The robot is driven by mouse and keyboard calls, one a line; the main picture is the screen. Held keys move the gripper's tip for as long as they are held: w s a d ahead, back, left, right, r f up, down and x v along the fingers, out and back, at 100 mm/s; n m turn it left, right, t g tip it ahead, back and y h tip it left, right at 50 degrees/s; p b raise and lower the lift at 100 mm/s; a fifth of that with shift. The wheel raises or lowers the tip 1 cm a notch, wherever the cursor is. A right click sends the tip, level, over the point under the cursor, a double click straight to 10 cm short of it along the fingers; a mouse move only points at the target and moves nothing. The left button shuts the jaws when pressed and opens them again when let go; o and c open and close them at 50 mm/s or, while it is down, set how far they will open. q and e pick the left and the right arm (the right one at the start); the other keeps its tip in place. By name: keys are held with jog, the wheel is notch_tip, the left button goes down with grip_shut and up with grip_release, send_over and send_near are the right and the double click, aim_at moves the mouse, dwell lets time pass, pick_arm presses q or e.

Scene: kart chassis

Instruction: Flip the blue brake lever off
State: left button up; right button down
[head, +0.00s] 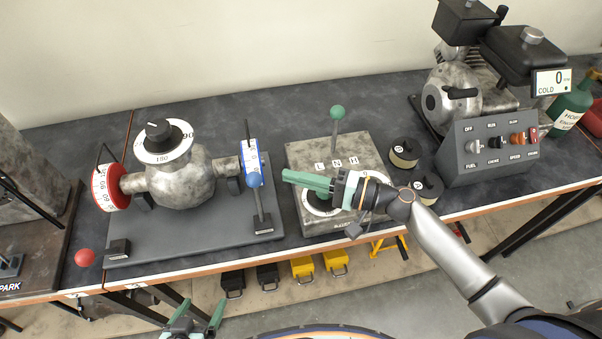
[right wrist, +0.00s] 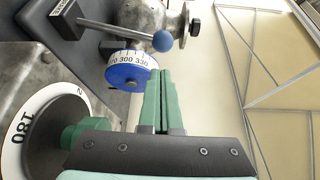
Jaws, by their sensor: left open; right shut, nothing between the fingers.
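The blue brake lever is a thin rod with a blue ball knob on a small dark base. The dial also shows in the right wrist view (right wrist: 132,74), beside my fingertips. My right gripper (head: 287,176) is shut and empty, right of the lever and apart from it. My left gripper (head: 201,312) is open at the bottom edge.
A grey box with a green-knobbed lever (head: 337,112) stands under and behind my right gripper. A grey valve body (head: 182,180) with a red dial (head: 105,188) is on the left. A red ball (head: 85,258) marks another lever. A switch panel (head: 490,150) stands right.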

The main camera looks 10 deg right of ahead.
aim_at(258, 201)
jog(key=p+x, duration=0.1)
jog(key=x, duration=0.5)
jog(key=shift+a, duration=0.15)
jog(key=shift+w+f, duration=0.1)
